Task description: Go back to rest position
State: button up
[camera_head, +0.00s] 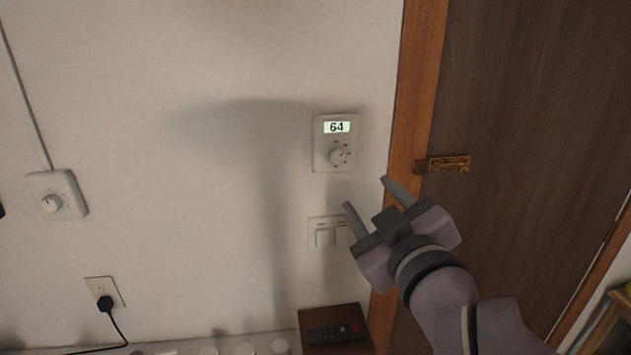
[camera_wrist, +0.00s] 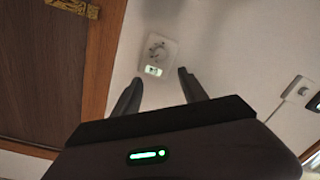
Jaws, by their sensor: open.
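My gripper (camera_head: 366,193) is open, with nothing between its two fingers. In the head view it is in front of the wall, below and to the right of a white thermostat (camera_head: 322,158) whose lit display reads 64. Part of a white switch plate (camera_head: 314,236) is hidden behind my gripper in the head view.
A brown door (camera_head: 520,110) with a brass latch (camera_head: 442,164) and wooden frame (camera_head: 413,80) is on the right. A dial plate (camera_head: 55,195) and an outlet with a plug (camera_head: 105,303) are on the left wall. A remote (camera_head: 333,333) lies on a small brown box below.

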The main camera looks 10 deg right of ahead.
jog(key=shift+s+f, duration=0.1)
jog(key=s+d+f+m+g+h+b, duration=0.1)
jog(key=s+f+m+g+b, duration=0.25)
jog(key=f, duration=0.55)
jog(key=s+d+f+m+g+h+b, duration=0.1)
jog(key=s+f+m+g+b, duration=0.3)
jog(key=f, duration=0.5)
jog(key=s+a+f+m+g+y+b, duration=0.1)
jog(key=s+a+f+m+g+y, duration=0.2)
jog(key=s+a+f, duration=0.4)
jog(key=shift+s+f+m+g, duration=0.45)
jog(key=shift+s+f+g, duration=0.1)
jog(key=shift+s+g, duration=0.15)
